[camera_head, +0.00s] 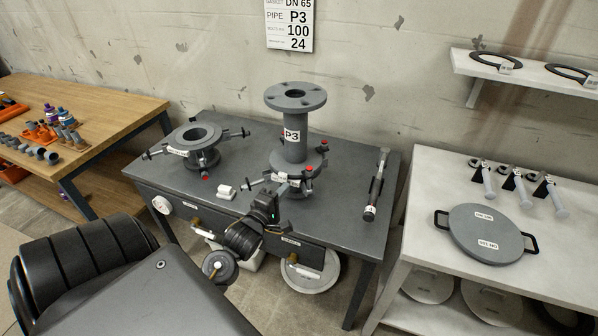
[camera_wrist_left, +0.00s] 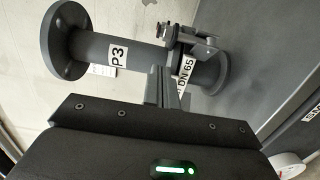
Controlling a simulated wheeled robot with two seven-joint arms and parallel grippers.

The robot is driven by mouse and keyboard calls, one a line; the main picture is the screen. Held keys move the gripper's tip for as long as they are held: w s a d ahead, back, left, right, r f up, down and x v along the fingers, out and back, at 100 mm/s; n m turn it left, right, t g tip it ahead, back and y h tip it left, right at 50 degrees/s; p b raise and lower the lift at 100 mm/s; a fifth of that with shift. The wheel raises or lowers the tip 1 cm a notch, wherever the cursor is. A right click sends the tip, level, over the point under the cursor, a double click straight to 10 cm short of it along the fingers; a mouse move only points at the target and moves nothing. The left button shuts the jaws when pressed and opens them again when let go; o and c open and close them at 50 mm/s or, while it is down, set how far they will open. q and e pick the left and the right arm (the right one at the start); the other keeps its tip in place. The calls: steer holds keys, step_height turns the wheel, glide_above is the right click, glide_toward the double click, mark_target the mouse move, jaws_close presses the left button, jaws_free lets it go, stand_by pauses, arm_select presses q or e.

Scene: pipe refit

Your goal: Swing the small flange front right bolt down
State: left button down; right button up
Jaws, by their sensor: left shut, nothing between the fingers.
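The grey pipe marked P3 (camera_head: 292,138) stands upright on the small flange (camera_head: 290,168) in the middle of the dark table. Swing bolts sit around this flange; one with a red tip (camera_head: 308,170) shows at its front right, and another (camera_head: 322,146) is farther back. My left gripper (camera_head: 281,192) is just in front of the flange, its fingers shut and empty. In the left wrist view, the fingers (camera_wrist_left: 166,88) are beside the DN 65 label (camera_wrist_left: 186,72), with a bolt and its bracket (camera_wrist_left: 186,40) just beyond. I cannot tell whether the fingers touch anything. My right gripper is out of view.
A larger flange (camera_head: 198,135) with spread bolts stands left on the dark table (camera_head: 345,225). A pale bench (camera_head: 445,170) holds a round lid (camera_head: 486,230) with handles.

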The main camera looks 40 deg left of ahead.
mark_target(308, 178)
arm_select(q)
steer(key=shift+w, duration=0.1)
steer(key=p+x, duration=0.2)
steer(key=x, duration=0.7)
steer(key=shift+w, duration=0.4)
